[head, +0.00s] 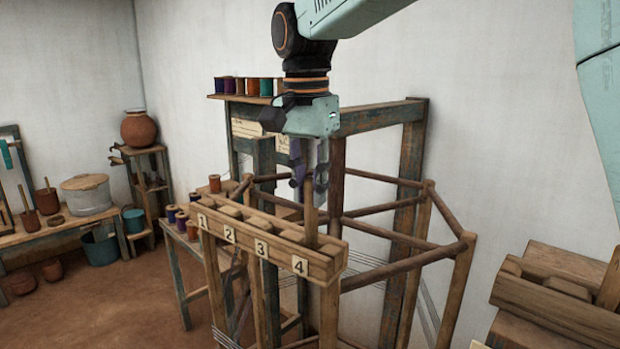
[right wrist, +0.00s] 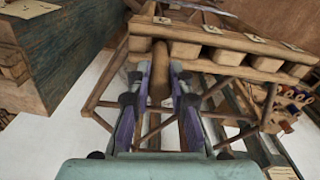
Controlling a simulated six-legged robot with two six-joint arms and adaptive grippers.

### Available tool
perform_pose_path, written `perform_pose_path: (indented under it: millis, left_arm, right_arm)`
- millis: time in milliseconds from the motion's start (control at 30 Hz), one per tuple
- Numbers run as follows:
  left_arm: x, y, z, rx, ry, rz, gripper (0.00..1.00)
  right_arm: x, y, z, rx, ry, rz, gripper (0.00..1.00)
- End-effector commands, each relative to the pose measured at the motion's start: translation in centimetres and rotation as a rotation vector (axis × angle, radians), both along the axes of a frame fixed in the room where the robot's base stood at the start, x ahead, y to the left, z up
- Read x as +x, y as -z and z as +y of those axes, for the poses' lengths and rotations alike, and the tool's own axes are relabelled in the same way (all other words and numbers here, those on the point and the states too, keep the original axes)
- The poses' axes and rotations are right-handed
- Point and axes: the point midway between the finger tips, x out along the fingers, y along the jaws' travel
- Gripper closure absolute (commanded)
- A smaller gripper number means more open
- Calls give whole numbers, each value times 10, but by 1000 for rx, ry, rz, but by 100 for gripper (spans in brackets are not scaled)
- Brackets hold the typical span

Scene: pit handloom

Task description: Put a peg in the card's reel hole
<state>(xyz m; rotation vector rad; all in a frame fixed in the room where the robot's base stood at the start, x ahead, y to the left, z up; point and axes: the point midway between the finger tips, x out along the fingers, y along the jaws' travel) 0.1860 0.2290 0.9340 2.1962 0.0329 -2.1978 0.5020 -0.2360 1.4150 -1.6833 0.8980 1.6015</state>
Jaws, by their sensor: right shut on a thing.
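A wooden rail (head: 262,262) carries number plates 1, 2, 3 and 4 along its front, with several blocks and gaps along its top. My right gripper (head: 310,182) points down above the rail's right end and is shut on a wooden peg (head: 311,215). The peg is upright, its lower end at the rail near plate 4 (head: 300,266). I cannot tell how deep it sits. In the right wrist view the peg (right wrist: 160,76) shows between the purple fingers, beside the rail's end. A pale card (head: 247,128) on the loom frame is unreadable. My left gripper is not in view.
Reels of thread (head: 246,87) stand on a shelf behind my gripper, and more (head: 181,217) on a low bench at left. Round wooden bars (head: 405,240) and posts surround the rail. A wooden beam (head: 560,310) lies at lower right.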

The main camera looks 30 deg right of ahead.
Motion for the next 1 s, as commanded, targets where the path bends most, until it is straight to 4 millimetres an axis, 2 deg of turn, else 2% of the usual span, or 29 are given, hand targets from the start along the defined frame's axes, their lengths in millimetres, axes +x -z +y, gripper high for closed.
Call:
perform_pose_path:
  millis: [500, 967, 1000]
  left_arm:
    - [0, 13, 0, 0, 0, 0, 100]
    - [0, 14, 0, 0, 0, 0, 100]
    - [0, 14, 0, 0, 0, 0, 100]
  right_arm:
    - [0, 29, 0, 0, 0, 1, 100]
    - [0, 32, 0, 1, 0, 1, 100]
    - [0, 32, 0, 1, 0, 1, 78]
